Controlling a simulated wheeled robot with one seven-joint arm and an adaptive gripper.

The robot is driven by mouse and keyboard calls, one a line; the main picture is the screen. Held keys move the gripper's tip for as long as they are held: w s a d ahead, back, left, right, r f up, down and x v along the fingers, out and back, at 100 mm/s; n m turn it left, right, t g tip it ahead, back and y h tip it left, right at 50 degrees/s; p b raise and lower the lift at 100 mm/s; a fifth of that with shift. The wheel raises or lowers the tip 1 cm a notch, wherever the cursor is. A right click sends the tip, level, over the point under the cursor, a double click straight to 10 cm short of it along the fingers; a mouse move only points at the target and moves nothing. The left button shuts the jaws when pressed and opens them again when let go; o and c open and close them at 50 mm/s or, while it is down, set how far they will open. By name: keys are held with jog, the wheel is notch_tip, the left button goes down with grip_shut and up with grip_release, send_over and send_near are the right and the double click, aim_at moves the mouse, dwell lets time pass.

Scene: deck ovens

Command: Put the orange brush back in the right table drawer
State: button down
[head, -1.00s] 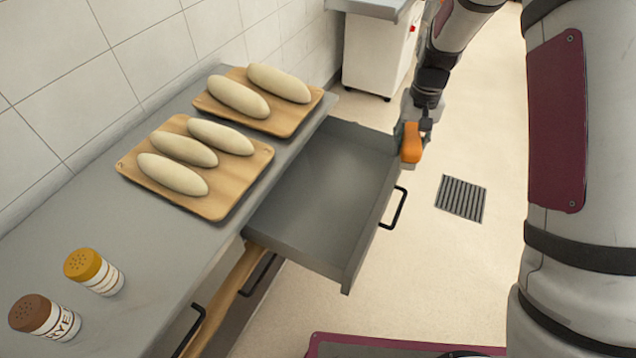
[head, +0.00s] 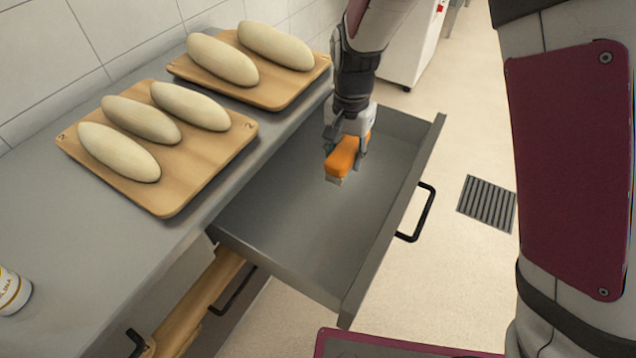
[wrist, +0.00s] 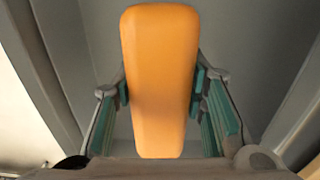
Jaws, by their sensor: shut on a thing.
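The orange brush (head: 342,158) is held in my gripper (head: 347,150), over the inside of the open right table drawer (head: 290,215). Its pale bristle end shows below the orange body in the head view. In the wrist view the orange brush (wrist: 160,80) lies between the two teal-padded fingers of my gripper (wrist: 163,95), which press on its sides. The drawer is grey, pulled well out and otherwise empty where I can see. I cannot tell whether the bristles touch the drawer floor.
Two wooden boards, the near one (head: 170,205) and the far one (head: 290,98), carry pale dough loaves on the grey table beside the drawer. A shaker (head: 12,292) stands at the left edge. A black drawer handle (head: 424,213) sticks out at right. A floor grate (head: 487,203) lies beyond.

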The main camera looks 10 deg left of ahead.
notch_tip(320, 180, down, 10)
jog(key=shift+s+a+b, duration=0.1)
jog(key=shift+b, duration=0.65)
jog(key=shift+f, duration=0.2)
jog(key=c, duration=1)
grip_release()
notch_tip(320, 180, up, 12)
jog(key=shift+r+p, duration=0.2)
jog(key=shift+p, duration=0.7)
